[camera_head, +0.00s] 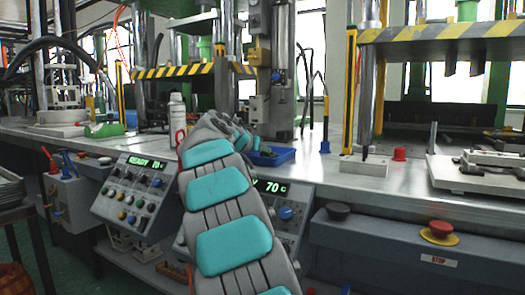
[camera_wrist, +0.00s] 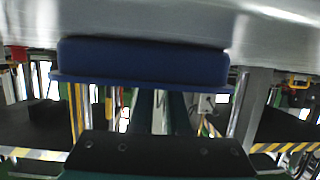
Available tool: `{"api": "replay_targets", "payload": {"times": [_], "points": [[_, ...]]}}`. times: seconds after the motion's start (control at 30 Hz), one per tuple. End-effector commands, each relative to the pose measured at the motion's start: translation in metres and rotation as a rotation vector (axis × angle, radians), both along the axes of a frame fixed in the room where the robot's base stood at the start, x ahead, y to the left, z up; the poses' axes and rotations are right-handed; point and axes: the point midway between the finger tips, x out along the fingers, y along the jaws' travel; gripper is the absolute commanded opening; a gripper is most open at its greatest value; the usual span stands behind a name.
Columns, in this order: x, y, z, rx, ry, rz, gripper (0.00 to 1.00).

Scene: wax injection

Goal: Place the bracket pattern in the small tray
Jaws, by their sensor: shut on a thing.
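The small blue tray (camera_head: 272,158) sits on the steel bench, just beyond the end of my arm. In the wrist view the tray (camera_wrist: 145,62) spans the upper middle, with its wall and rim facing the camera. My gripper (camera_wrist: 160,97) points at the tray, its two dark fingers close together, their tips hidden behind the tray's rim. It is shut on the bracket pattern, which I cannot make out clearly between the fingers. In the head view my arm covers most of the gripper. A small green patch shows at the tray; I cannot tell whether it is held or lying there.
A white bottle (camera_head: 177,118) stands left of my arm. Control panels (camera_head: 139,190) front the bench. A press with a striped beam (camera_head: 440,32) stands at right, with a pale block (camera_head: 364,166) and red knob (camera_head: 399,154) below. Bare steel lies right of the tray.

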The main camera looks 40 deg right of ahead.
Motion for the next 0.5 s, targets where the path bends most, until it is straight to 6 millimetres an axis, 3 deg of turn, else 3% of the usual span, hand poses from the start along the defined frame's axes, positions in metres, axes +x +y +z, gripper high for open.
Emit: {"api": "replay_targets", "payload": {"times": [0.1, 0.13, 0.37, 0.5], "points": [[-0.0001, -0.0001, -0.0045, 0.0, 0.0, 0.0, 0.0], [-0.0001, -0.0001, -0.003, 0.001, 0.0, 0.0, 0.18], [-0.0002, -0.0001, -0.0025, 0.0, 0.0, 0.0, 0.43], [-0.0002, -0.0001, -0.0024, 0.0, 0.0, 0.0, 0.44]]}}
